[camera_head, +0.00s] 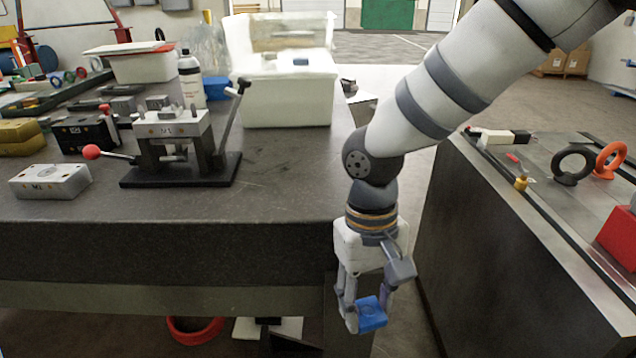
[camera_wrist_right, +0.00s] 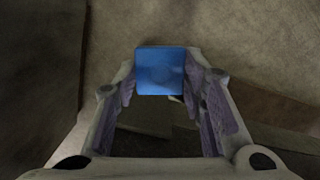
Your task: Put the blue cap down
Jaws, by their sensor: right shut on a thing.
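The blue cap (camera_head: 371,314) is a small blue block held between the fingers of my right gripper (camera_head: 362,312). The gripper points down in front of the dark table's right corner, below the level of the table top. In the right wrist view, the blue cap (camera_wrist_right: 160,72) sits between the two fingertips of my right gripper (camera_wrist_right: 160,85), with a fingertip at each side. Nothing is seen touching the cap from below. My left gripper does not show.
The dark table (camera_head: 290,190) holds a clamp fixture (camera_head: 175,135), a grey block marked M3 (camera_head: 50,182) and a white bin (camera_head: 290,100). A second table (camera_head: 520,215) stands to the right. Below is a red bucket (camera_head: 195,330). The left table's front right is clear.

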